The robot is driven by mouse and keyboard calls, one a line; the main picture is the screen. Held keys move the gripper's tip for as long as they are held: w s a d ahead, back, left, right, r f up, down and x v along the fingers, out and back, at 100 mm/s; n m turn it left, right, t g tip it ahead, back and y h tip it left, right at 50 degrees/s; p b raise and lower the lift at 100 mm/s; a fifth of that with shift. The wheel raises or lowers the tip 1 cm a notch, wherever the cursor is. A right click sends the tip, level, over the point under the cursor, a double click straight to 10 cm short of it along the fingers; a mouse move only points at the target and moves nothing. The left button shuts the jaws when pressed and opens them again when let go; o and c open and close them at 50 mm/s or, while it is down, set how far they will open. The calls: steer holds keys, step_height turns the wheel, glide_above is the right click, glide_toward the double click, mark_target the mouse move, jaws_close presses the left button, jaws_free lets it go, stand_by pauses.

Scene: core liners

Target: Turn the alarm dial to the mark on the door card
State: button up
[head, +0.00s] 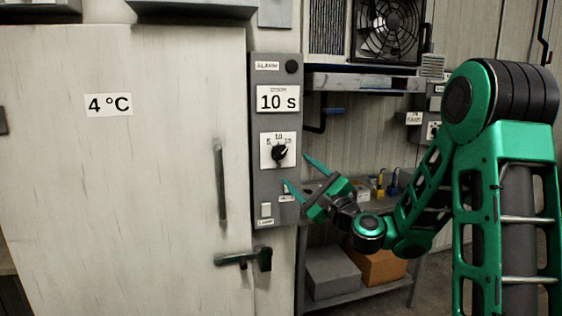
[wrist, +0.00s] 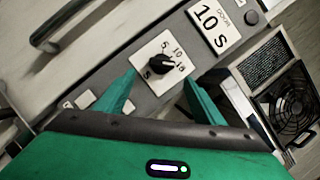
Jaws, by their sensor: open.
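The alarm dial is a black knob (head: 280,152) on a white plate marked 5, 10 and 15, on a grey panel beside the door. Its pointer appears to lean to the upper right, near 15. It also shows in the wrist view (wrist: 162,64). The door card (head: 278,98) above it reads 10 s; it shows in the wrist view too (wrist: 214,24). My gripper (head: 296,169) is open and empty, just right of and below the dial. In the wrist view its green fingers (wrist: 160,77) spread to either side below the knob, apart from it.
The grey panel (head: 262,190) also has a round black button (head: 292,66) and a white switch (head: 266,210). Left is a pale door with a 4 °C label (head: 108,104), a long handle (head: 220,182) and a latch (head: 245,258). A shelf with boxes (head: 375,266) stands right, behind my arm.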

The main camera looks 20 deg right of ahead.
mark_target(283, 156)
steer(key=shift+r+x, duration=0.2)
steer(key=shift+x, duration=4.15)
